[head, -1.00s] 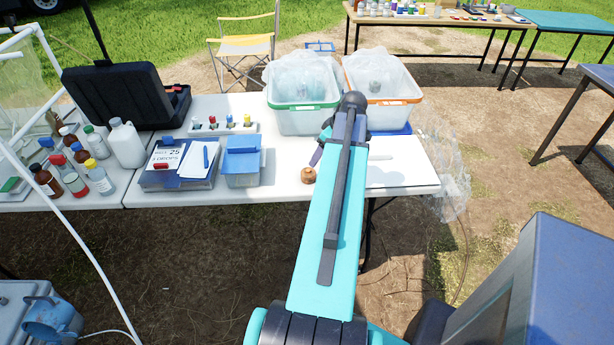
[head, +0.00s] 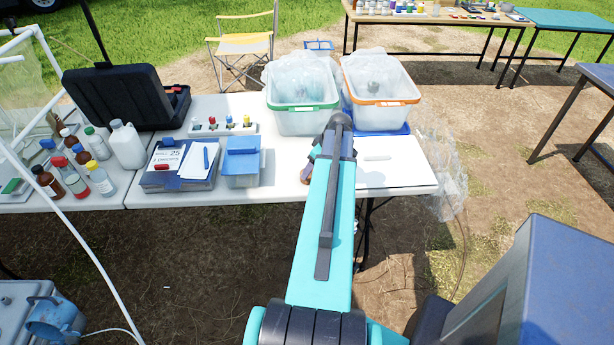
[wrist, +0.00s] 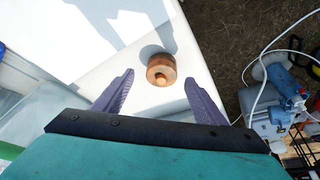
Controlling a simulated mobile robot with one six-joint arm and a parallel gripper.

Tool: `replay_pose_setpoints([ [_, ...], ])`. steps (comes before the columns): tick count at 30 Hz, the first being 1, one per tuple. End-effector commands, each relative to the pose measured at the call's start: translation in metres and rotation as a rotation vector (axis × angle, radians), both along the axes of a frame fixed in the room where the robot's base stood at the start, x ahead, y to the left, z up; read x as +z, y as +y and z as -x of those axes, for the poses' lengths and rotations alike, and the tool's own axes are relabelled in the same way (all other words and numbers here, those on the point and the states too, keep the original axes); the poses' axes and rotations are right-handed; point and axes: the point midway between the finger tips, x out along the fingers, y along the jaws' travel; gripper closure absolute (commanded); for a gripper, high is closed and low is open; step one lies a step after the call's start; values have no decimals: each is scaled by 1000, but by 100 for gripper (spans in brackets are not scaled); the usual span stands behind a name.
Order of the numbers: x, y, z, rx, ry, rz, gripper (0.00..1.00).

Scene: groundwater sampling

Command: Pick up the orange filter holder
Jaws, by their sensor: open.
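The orange filter holder (wrist: 162,70) is a small round orange-brown piece with a knob on its face. It sits on the white table near its edge in the wrist view. My gripper (wrist: 158,88) is open, with its two purple fingers apart on either side below the holder in the picture; nothing is between the fingertips. The holder lies just beyond the fingertips. In the head view my arm covers most of the holder, and only a sliver of brown shows beside my gripper (head: 308,172).
The white table (head: 275,185) carries a blue box (head: 241,165), papers, bottles and a black case (head: 125,95) to the left. A green-rimmed bin (head: 302,122) and an orange-rimmed bin (head: 382,118) stand behind my arm. Bare tabletop surrounds the holder.

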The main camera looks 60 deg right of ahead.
Motion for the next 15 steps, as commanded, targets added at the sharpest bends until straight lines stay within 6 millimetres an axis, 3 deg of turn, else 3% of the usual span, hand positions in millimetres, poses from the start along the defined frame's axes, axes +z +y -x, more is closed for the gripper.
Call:
replay_pose_setpoints([
  [15, -5, 1, -4, 1, 0, -1, 35],
])
